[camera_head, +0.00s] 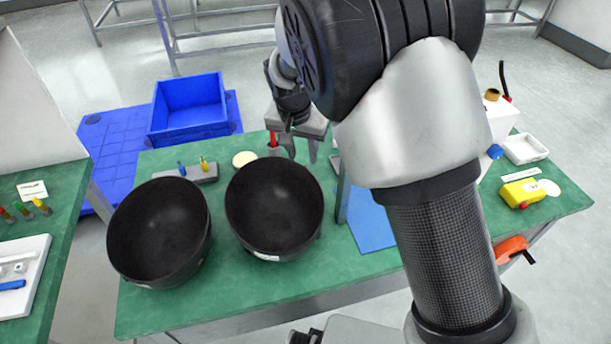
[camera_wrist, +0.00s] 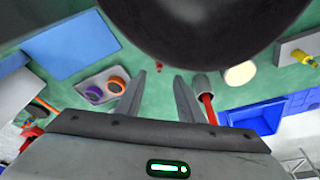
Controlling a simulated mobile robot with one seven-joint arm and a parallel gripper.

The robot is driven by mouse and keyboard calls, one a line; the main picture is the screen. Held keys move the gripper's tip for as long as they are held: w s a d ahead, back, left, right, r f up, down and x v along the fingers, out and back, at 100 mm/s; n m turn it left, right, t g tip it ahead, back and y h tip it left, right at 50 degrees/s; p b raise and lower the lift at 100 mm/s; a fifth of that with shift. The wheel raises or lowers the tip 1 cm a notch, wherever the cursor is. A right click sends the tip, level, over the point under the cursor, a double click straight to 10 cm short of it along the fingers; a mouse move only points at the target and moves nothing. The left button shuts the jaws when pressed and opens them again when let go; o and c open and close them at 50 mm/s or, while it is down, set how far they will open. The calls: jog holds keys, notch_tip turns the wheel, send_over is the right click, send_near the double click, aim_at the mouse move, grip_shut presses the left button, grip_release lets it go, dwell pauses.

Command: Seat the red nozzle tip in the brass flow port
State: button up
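My gripper (camera_wrist: 160,88) is open, with a clear gap between its two grey fingers. In the head view my gripper (camera_head: 301,152) hangs over the far side of the green table, beyond the right black bowl. A small red and yellowish piece (camera_wrist: 156,72) shows past the fingertips, beside the bowl's rim. I cannot tell whether it is the red nozzle tip or the brass port. A red stem with a pale end (camera_wrist: 206,100) is just right of the right finger in the wrist view. It also shows left of the fingers in the head view (camera_head: 272,138). The brass flow port is not clearly identified.
Two black bowls (camera_head: 160,232) (camera_head: 274,210) fill the table's front left. A grey block (camera_head: 200,176) holds blue and yellow tips. A grey holder (camera_wrist: 90,80) has purple and orange rings. A blue bin (camera_head: 188,106) stands beyond. My arm hides the table's middle right.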

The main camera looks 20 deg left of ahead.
aim_at(305, 166)
jog(key=shift+b+x, duration=0.5)
jog(key=shift+x, duration=2.9)
jog(key=shift+s, duration=0.1)
grip_shut()
